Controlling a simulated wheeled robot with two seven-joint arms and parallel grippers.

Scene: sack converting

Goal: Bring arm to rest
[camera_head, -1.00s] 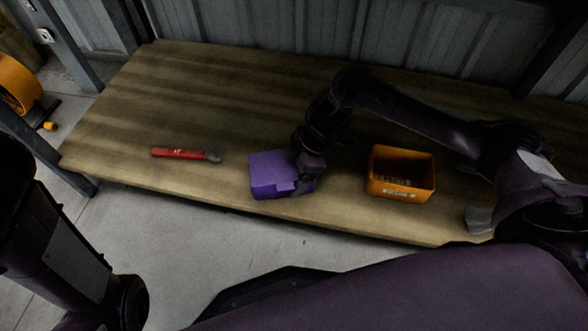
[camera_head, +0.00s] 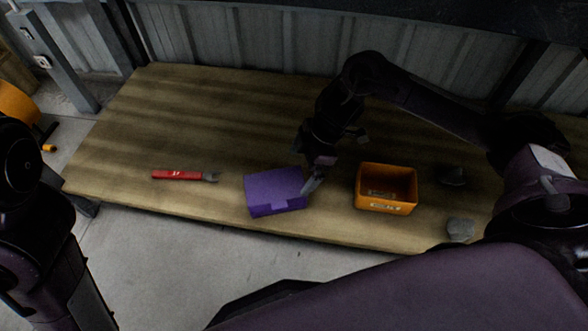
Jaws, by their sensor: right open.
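My right gripper (camera_head: 315,178) is open and empty. It is just right of the purple box (camera_head: 274,192), between that box and the orange bin (camera_head: 386,188). The right arm reaches in from the right and arches above the table. I cannot tell whether a fingertip touches the box's right edge. My left arm shows at the left edge, but its gripper is out of view.
The wooden table (camera_head: 230,130) also holds a red-handled tool (camera_head: 180,175) at left and grey lumps (camera_head: 460,229) right of the orange bin. A corrugated wall stands behind. The table's back middle and left are clear.

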